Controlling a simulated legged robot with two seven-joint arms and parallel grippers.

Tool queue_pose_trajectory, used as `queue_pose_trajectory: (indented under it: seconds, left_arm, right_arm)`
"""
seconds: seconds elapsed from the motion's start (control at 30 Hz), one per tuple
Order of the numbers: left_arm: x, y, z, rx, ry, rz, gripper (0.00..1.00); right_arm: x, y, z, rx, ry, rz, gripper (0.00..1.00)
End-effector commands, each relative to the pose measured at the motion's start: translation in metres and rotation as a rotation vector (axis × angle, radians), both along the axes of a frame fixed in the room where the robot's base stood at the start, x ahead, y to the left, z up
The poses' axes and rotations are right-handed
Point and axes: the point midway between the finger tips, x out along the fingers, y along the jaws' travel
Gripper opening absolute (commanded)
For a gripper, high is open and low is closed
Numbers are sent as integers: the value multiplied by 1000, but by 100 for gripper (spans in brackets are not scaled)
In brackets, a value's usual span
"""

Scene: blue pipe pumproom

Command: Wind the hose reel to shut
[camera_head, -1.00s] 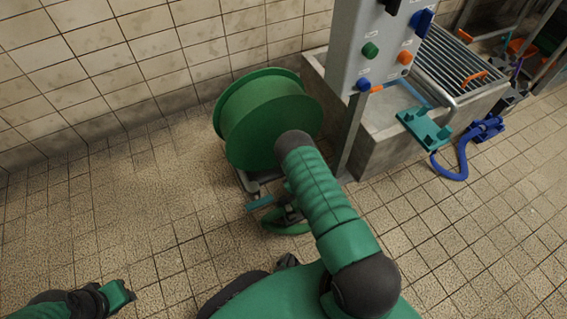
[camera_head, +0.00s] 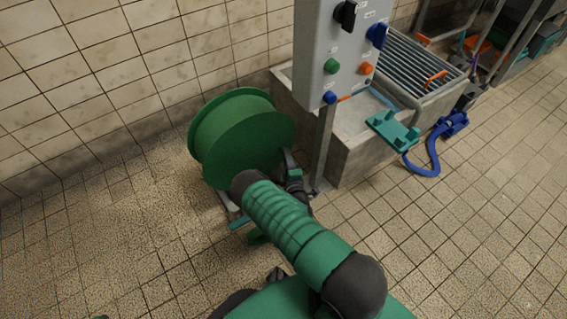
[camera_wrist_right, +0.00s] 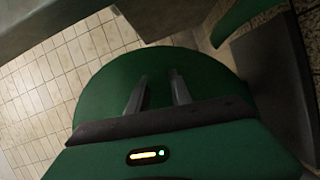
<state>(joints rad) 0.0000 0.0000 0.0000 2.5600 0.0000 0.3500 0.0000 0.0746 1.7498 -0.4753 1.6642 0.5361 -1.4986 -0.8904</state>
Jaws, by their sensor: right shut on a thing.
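The green hose reel (camera_head: 240,138) stands on the tiled floor by the wall, left of the grey panel's post. My right forearm covers its lower right part. My right gripper (camera_head: 292,168) is at the right side of the reel, partly hidden by my own wrist. In the right wrist view, the two fingers (camera_wrist_right: 158,92) reach over the reel's green disc (camera_wrist_right: 102,86) with a gap between them. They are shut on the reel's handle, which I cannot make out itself. Only a green sliver, likely of my left gripper (camera_head: 101,317), shows at the bottom edge.
A grey control panel (camera_head: 338,50) with several knobs stands on a post right of the reel. Floor left of the reel is clear.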

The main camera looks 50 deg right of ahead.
Motion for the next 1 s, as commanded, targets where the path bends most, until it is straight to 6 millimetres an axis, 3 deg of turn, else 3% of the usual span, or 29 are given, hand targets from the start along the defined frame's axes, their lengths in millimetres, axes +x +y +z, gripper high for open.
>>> queue_pose_trajectory:
  seconds: [0.4, 0.87, 0.9, 1.0]
  left_arm:
    - [0, 0, 1, 0, 0, 0, 33]
    - [0, 0, 1, 0, 0, 0, 33]
    - [0, 0, 1, 0, 0, 0, 33]
    - [0, 0, 1, 0, 0, 0, 33]
  right_arm:
    - [-3, -5, 19, -159, 40, 0, 0]
    - [-2, -4, 20, -171, 43, 1, 0]
    - [-2, -4, 20, -171, 43, 1, 27]
    - [-2, -5, 20, -171, 43, 1, 40]
